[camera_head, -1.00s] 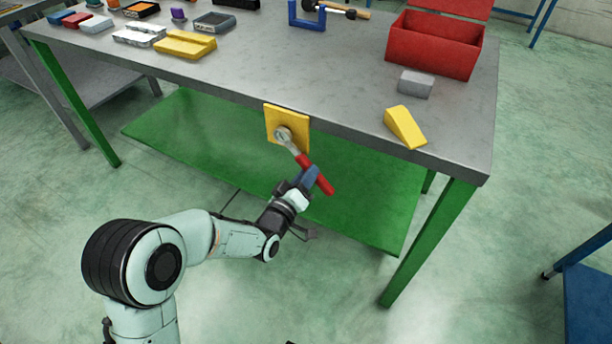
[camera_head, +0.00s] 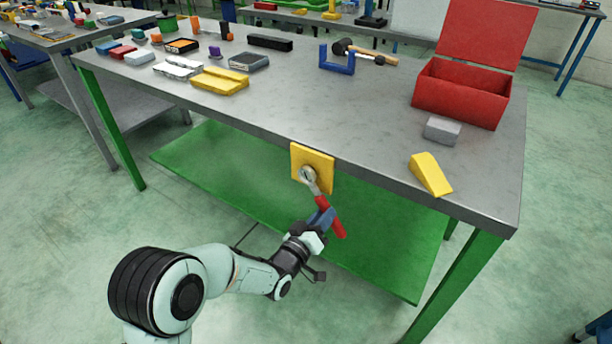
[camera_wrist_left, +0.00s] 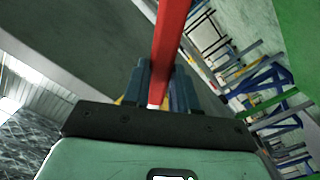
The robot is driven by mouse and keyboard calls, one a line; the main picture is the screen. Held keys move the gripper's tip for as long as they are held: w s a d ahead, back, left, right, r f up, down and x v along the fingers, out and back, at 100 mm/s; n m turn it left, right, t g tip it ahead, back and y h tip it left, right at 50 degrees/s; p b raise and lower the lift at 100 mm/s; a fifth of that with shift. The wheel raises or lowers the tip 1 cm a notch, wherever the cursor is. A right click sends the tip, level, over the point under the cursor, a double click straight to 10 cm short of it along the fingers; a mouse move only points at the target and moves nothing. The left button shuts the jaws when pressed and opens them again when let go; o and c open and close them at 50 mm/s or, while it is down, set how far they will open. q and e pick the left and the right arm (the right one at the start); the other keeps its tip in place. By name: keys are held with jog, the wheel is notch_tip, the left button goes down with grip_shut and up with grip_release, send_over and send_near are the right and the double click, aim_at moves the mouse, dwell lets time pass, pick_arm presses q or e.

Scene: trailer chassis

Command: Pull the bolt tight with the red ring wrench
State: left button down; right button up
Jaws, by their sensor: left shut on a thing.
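The red ring wrench (camera_head: 331,218) hangs down and to the right from a yellow plate (camera_head: 324,172) at the bench's front edge. Its metal ring end (camera_head: 308,176) is at the middle of the plate, over the place of the bolt. The bolt itself is hidden or too small to make out. My left gripper (camera_head: 321,219) is shut on the red handle. In the left wrist view the red handle (camera_wrist_left: 171,45) rises between the blue-grey fingers (camera_wrist_left: 160,88). My right gripper does not show in these frames.
The grey bench top (camera_head: 330,110) carries a yellow wedge (camera_head: 430,174), a grey block (camera_head: 442,130), a red open box (camera_head: 460,95), a blue clamp (camera_head: 337,62) and a hammer (camera_head: 365,50). A green shelf (camera_head: 230,160) lies below. Floor in front is free.

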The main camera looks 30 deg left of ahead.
pick_arm(q)
jog(key=shift+a, duration=0.1)
jog(key=shift+w+a+f+m, duration=0.1)
jog(key=shift+a+f+m, duration=0.35)
jog(key=shift+a+m, duration=0.35)
jog(key=shift+d, duration=0.1)
jog(key=shift+m, duration=0.3)
jog(key=shift+d+r, duration=0.1)
dwell(0.4)
jog(key=s, duration=0.6)
jog(key=shift+a, duration=0.2)
dwell(0.5)
